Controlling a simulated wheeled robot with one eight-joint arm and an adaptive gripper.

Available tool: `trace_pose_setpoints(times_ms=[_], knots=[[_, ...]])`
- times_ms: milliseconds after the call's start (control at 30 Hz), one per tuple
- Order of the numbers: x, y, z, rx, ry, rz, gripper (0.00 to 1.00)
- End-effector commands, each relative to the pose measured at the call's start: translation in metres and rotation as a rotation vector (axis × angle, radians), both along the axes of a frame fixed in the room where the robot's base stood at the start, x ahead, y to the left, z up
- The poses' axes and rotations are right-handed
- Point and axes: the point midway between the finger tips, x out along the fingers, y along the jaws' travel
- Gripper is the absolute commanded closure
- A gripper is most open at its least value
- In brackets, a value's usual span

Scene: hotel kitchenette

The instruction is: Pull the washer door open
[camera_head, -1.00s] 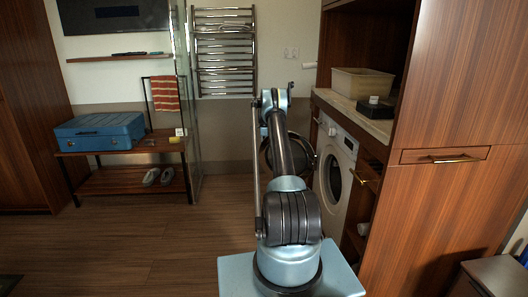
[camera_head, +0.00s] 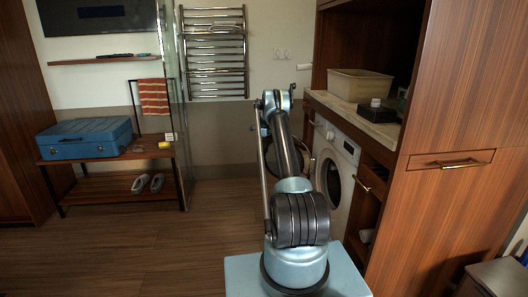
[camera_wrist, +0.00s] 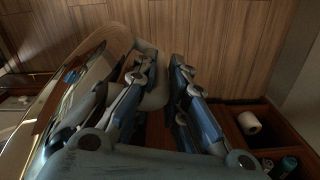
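The white washer (camera_head: 337,157) stands under the counter at the right, its round dark opening (camera_head: 333,184) showing. Its round door (camera_head: 308,165) stands swung out from the front, partly hidden behind my arm in the head view. In the wrist view the door's shiny curved face (camera_wrist: 62,95) fills the left side. My gripper (camera_wrist: 162,68) has its two fingers apart there, at the door's edge. A pale rounded part of the rim shows between and behind the fingers; I cannot tell whether they touch it. The head view hides my gripper behind the arm.
A counter (camera_head: 350,106) with a beige bin (camera_head: 360,86) runs above the washer. A tall wooden cabinet (camera_head: 455,220) stands close at the right. A bench (camera_head: 105,158) with a blue suitcase (camera_head: 85,140) is at the left. The wooden floor (camera_head: 150,240) between is clear.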

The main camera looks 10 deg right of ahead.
Motion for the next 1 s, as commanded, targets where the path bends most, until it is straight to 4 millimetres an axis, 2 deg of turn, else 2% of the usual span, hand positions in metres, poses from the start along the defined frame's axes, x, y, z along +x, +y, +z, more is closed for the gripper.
trace_pose_setpoints(times_ms=[167, 333, 800, 1000], knots=[[-0.001, 0.000, 0.000, -0.002, 0.003, 0.000, 0.77], [0.000, 0.002, 0.013, -0.002, 0.002, 0.001, 0.77], [0.001, 0.004, 0.095, -0.001, 0.001, 0.003, 0.77], [0.001, 0.004, 0.115, -0.001, 0.001, 0.003, 0.77]])
